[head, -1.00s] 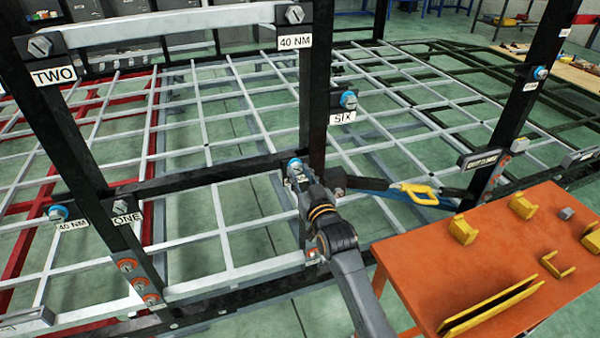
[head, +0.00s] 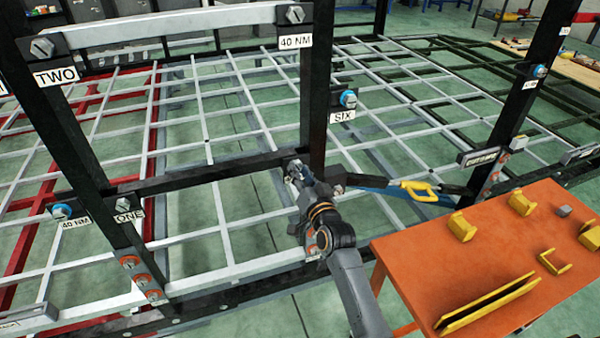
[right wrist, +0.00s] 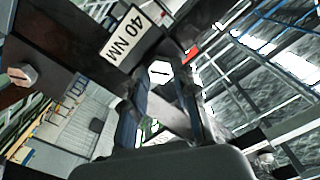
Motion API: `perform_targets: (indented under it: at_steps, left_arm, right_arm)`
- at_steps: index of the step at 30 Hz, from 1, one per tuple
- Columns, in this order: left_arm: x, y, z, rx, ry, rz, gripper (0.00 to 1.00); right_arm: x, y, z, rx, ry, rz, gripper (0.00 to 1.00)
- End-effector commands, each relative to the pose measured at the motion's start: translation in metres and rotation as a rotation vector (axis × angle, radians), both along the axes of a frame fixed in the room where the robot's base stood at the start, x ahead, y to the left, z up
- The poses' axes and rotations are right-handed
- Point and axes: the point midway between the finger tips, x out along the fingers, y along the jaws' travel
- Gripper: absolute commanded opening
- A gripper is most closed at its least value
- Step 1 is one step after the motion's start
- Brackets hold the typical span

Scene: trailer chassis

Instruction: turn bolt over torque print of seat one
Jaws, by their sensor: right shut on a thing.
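The seat one bar (head: 205,174) runs from the left post to the middle post. Its ONE print (head: 129,217) is under a plain bolt (head: 124,205) at the left end. At the right end, my right gripper (head: 294,168) covers a bolt at the middle post. In the right wrist view this bolt's slotted hex head (right wrist: 160,72) is between the fingertips of my right gripper (right wrist: 165,90), beside a 40 NM print (right wrist: 127,33). The gripper is shut on the bolt. In the head view the gripper hides this bolt and print. My left gripper is not in view.
An orange table (head: 405,275) with yellow brackets stands right of my arm. Black posts and the grey floor grid surround the arm. Another 40 NM print (head: 75,222) is under a blue-collared bolt (head: 62,211) at left.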

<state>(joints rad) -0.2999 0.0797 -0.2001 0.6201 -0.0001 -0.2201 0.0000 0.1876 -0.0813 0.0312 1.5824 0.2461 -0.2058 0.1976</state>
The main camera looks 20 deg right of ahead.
Motion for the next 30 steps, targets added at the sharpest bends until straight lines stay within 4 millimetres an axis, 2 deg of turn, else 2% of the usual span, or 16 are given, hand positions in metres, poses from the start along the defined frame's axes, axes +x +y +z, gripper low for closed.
perform_targets:
  at_steps: [1, 9, 10, 12, 13, 23, 26, 30]
  left_arm:
    - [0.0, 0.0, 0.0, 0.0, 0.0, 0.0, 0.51]
    - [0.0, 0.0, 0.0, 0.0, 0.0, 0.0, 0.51]
    - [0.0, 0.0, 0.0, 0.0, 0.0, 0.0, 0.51]
    - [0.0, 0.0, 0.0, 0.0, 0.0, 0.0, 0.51]
    - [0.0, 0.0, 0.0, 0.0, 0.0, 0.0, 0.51]
    - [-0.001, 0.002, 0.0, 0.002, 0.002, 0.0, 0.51]
    - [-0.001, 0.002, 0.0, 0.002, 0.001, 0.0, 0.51]
    - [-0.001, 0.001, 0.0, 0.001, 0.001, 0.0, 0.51]
  right_arm:
    - [-0.002, 0.001, -0.008, 0.001, 0.016, 0.002, 0.0]
    - [-0.002, 0.0, -0.008, 0.0, 0.017, 0.001, 0.0]
    - [-0.002, 0.0, -0.008, 0.0, 0.017, 0.001, 0.34]
    - [-0.002, 0.0, -0.007, 0.0, 0.014, 0.001, 0.48]
    - [-0.002, 0.0, -0.007, 0.0, 0.013, 0.001, 0.51]
    - [-0.003, 0.0, -0.003, -0.001, 0.004, 0.0, 0.51]
    - [-0.011, -0.001, -0.003, -0.001, 0.005, -0.001, 0.51]
    - [-0.035, -0.001, -0.003, -0.001, 0.007, 0.0, 0.51]
